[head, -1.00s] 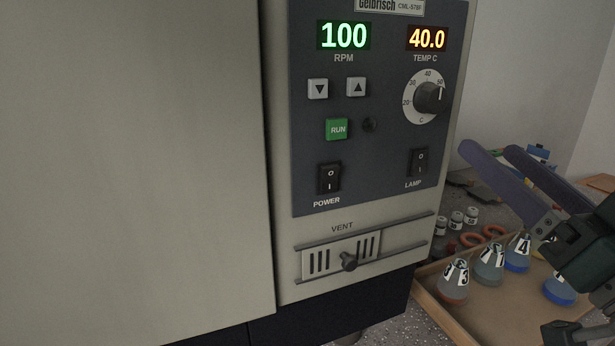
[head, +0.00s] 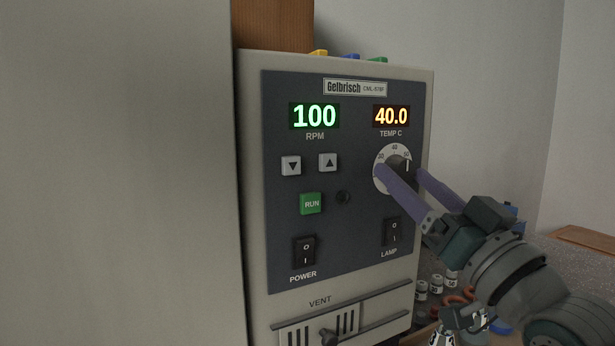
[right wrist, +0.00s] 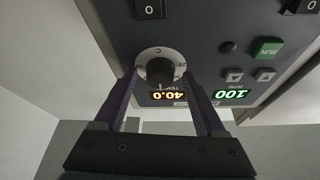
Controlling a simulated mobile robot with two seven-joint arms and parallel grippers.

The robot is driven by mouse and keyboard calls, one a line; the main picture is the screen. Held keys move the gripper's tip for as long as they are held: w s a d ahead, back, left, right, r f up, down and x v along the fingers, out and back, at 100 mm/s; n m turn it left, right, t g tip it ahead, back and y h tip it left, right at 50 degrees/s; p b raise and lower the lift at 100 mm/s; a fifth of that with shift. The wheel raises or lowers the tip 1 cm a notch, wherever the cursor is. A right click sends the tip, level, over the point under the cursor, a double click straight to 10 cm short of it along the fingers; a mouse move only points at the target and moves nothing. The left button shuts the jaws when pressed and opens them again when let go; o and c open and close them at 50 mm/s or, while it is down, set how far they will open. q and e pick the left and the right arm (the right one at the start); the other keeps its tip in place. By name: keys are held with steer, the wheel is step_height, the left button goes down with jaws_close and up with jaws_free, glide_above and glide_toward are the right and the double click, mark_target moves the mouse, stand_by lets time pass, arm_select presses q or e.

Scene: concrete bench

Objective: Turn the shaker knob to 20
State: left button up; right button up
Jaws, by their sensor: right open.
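The shaker knob (head: 401,164) is a black round knob on a white dial at the upper right of the control panel (head: 350,235). The dial is numbered, with 30, 40 and 50 legible around its top. My left gripper is out of view.
The green speed display (head: 314,116) reads 100. Below are arrow buttons, a green RUN button (head: 311,203), a POWER switch (head: 304,250) and a LAMP switch (head: 393,232) close under my fingers. A vent slider (head: 329,336) is lower. Labelled flasks and jars stand right of the machine.

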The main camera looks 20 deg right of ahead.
jaws_close()
stand_by(0.6)
